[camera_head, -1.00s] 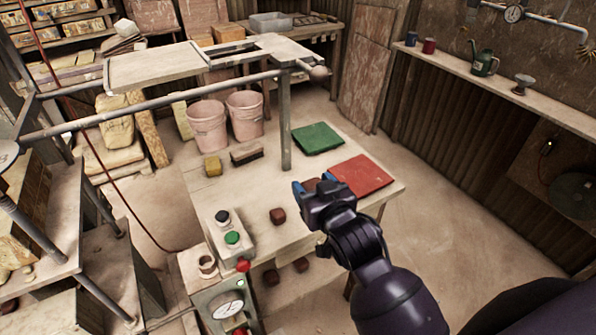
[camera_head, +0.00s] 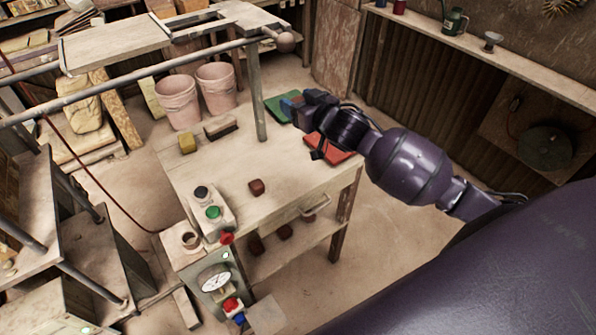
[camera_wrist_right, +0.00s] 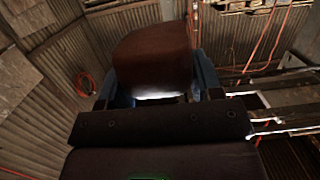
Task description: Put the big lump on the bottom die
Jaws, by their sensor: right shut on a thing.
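My right gripper (camera_head: 296,104) is shut on a reddish-brown lump. In the right wrist view the lump (camera_wrist_right: 153,58) fills the space between the blue fingertips, and its top is rounded. In the head view the gripper is in front of the green mat (camera_head: 276,109) at the back of the table, and it mostly hides the lump. The press with its round columns (camera_head: 95,280) stands at the left edge. I cannot make out the bottom die there. My left gripper is not in view.
A smaller brown lump (camera_head: 257,187) lies on the table (camera_head: 225,165), and several lie on its lower shelf. A red mat (camera_head: 335,147) is partly behind my arm. A control box (camera_head: 208,212) stands at the front left. A post and long bars (camera_head: 130,84) cross above the table.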

